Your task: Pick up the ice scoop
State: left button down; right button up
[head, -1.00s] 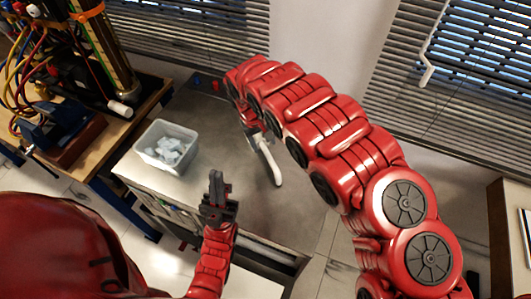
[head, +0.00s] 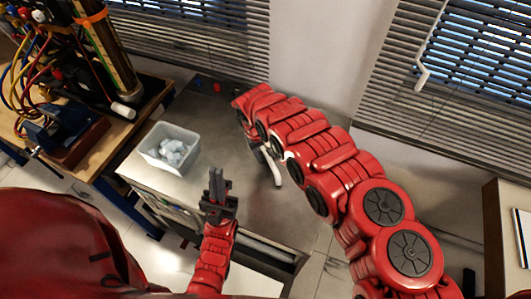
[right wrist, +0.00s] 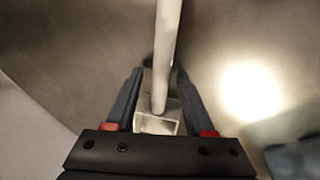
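The ice scoop (head: 277,174) is pale, with a long slim shaft, and lies on the grey metal worktop (head: 225,127), partly hidden by my right arm in the head view. In the right wrist view, its pale shaft (right wrist: 166,50) runs up the picture from a small blocky end (right wrist: 158,120). My right gripper (right wrist: 158,72) is open, with one finger on each side of the shaft; contact is not clear. In the head view this gripper is mostly hidden by its arm. My left gripper (head: 218,175) is upright and empty near the worktop's front; its finger gap is unclear.
A clear bin (head: 151,155) of ice stands on the worktop's left part. A wooden bench (head: 150,92) with gauges, hoses and a vise is at the left. A wall with window blinds (head: 225,42) is behind. The worktop between bin and scoop is clear.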

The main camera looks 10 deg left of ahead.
grip_shut()
jog(key=shift+r, duration=0.2)
dwell(0.3)
